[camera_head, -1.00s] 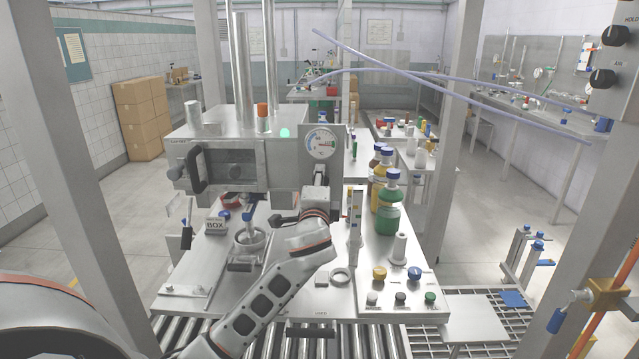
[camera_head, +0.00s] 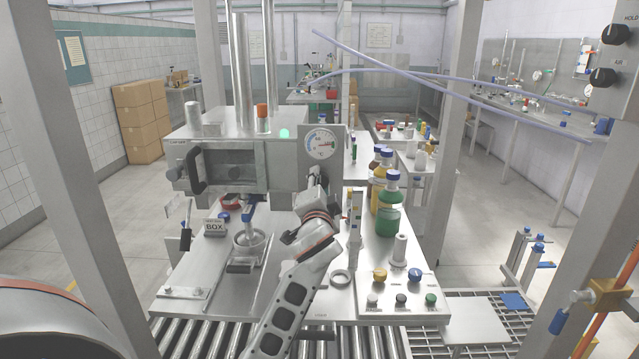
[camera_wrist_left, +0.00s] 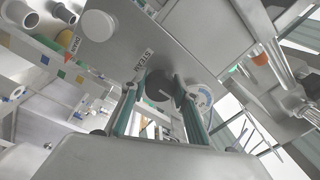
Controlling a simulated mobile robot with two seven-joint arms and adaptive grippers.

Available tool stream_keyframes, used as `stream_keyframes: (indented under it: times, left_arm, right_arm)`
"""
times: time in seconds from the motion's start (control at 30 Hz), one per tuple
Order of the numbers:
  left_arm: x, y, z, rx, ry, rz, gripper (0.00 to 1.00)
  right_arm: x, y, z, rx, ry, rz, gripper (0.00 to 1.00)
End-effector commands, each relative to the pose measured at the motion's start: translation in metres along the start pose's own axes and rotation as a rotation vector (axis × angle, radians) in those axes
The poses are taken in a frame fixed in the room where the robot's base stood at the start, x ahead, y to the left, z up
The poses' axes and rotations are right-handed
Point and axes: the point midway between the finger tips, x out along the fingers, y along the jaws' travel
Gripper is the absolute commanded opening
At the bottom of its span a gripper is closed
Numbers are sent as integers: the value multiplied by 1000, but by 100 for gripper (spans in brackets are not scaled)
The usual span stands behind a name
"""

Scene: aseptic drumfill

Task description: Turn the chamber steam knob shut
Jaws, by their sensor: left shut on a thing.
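The chamber steam knob (camera_wrist_left: 158,84) is a dark grey round knob on a metal panel, beside a label that reads STEAM in the left wrist view. My left gripper (camera_wrist_left: 160,92) has its two teal-edged fingers on either side of the knob and is shut on it. In the head view my left gripper (camera_head: 316,172) is just below the round pressure gauge (camera_head: 321,143) on the steel chamber (camera_head: 240,125). The knob is hidden behind the gripper there. My right gripper is not in view.
Green and amber bottles (camera_head: 389,205) with blue caps stand right of my left arm. A panel with coloured knobs (camera_head: 400,290) is at the front right. A cup-shaped fixture (camera_head: 248,243) stands left of the arm. A steel post (camera_head: 452,110) rises at the right.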

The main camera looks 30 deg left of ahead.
Motion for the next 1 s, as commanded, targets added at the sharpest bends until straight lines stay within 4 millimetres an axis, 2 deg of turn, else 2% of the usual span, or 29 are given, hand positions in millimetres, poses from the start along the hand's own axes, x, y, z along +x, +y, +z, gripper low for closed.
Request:
stream_keyframes:
  times: [0.3, 0.33, 0.4, 0.77, 0.87, 1.0]
  left_arm:
    - [0, 1, 0, -4, 1, 3, 8]
    - [0, 1, 0, -4, 1, 3, 34]
    - [0, 1, 0, -3, 1, 2, 47]
    - [-2, 0, 0, -2, 1, 1, 47]
    - [-10, 1, 0, -3, 1, 2, 47]
    - [-34, 2, 0, -5, 1, 4, 47]
  right_arm:
    - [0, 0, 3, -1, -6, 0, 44]
    - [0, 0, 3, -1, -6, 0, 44]
    - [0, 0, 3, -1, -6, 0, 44]
    - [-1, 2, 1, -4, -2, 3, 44]
    - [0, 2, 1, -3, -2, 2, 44]
    - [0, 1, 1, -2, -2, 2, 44]
